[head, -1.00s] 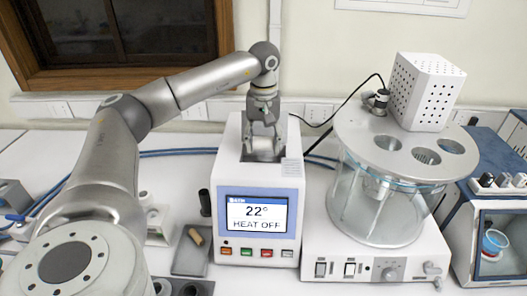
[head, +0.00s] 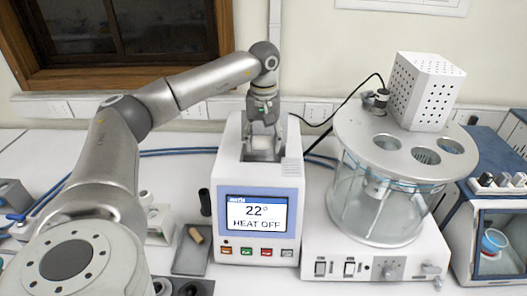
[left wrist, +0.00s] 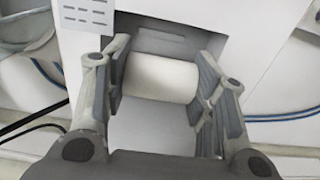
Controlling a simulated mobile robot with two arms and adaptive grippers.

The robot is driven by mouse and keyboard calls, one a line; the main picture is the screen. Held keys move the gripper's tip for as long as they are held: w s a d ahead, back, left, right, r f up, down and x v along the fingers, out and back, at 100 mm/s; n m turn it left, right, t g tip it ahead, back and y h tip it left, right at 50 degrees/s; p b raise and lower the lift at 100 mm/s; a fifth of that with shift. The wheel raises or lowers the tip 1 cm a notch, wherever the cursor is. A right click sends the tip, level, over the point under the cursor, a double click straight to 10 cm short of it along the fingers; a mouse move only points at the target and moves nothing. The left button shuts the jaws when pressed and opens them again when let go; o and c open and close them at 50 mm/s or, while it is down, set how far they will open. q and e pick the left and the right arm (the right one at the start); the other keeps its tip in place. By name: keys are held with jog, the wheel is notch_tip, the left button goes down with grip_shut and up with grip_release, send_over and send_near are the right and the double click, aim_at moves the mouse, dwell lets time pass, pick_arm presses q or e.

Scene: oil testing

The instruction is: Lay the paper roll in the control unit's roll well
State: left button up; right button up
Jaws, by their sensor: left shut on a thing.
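The control unit (head: 229,170) is a white box with a lit screen in the middle of the head view. Its roll well (head: 262,158) is a recess in the top; it also shows in the left wrist view (left wrist: 165,42). My left gripper (head: 264,146) points down at this well. It is shut on the white paper roll (left wrist: 160,79), one finger at each end. The roll lies crosswise at the well's opening and also shows in the head view (head: 263,142). I cannot tell whether it touches the well's floor. My right gripper is out of view.
A glass bath (head: 360,205) with a round holed lid stands close on the right. A grey tray (head: 190,262) with a small tan piece (head: 195,235) lies at the unit's left. A black cable (head: 335,112) runs behind the unit.

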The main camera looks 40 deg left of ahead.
pick_arm(q)
jog(key=shift+f, duration=0.15)
jog(key=shift+f+b, duration=0.85)
jog(key=shift+f, duration=0.5)
jog(key=shift+f+b, duration=0.5)
jog(key=shift+f, duration=0.5)
